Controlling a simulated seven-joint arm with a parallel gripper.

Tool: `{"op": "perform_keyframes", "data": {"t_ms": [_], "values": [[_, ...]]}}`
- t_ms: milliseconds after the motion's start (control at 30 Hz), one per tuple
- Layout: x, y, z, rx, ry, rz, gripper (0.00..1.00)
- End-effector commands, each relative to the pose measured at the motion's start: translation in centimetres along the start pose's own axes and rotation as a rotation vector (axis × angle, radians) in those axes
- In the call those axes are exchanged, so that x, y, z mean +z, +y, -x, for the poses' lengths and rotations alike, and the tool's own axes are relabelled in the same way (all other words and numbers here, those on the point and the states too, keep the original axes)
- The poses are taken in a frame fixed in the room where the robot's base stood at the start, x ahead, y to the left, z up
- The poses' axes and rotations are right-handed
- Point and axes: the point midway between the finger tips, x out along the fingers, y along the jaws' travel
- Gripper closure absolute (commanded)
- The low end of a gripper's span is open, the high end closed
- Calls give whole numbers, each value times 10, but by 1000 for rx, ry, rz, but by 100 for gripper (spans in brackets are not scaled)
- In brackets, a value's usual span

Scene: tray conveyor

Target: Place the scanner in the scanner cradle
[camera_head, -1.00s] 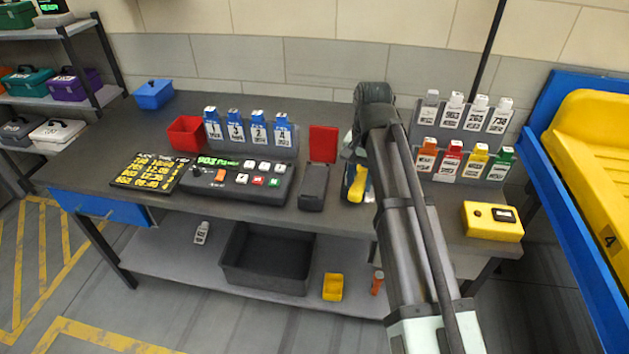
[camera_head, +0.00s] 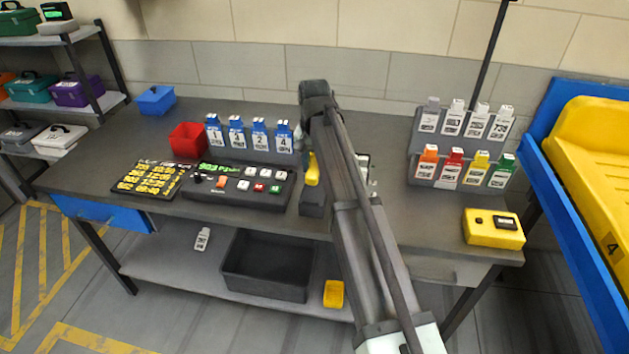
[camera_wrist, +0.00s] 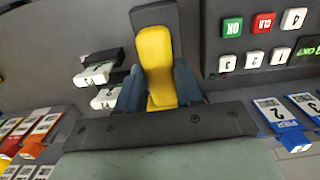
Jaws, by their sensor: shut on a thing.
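The yellow scanner (camera_head: 312,170) is gripped by my gripper, mostly hidden behind my arm in the head view. In the wrist view the scanner (camera_wrist: 155,62) sits between the two blue-grey fingers of my gripper (camera_wrist: 160,90), which is shut on it. A dark grey holder, apparently the scanner cradle (camera_head: 312,204), shows below the scanner, right of the button panel. In the wrist view the cradle (camera_wrist: 155,14) shows behind the scanner, roughly lined up with it. I cannot tell whether they touch.
Small white-ended items (camera_wrist: 108,97) lie near my gripper.

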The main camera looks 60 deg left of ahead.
Motion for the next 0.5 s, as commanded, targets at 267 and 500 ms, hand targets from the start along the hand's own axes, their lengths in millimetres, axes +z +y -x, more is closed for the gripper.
{"op": "perform_keyframes", "data": {"t_ms": [267, 500], "values": [[0, 0, -26, 0, -1, -1, 100], [1, 0, -54, 0, -1, -1, 100]]}}
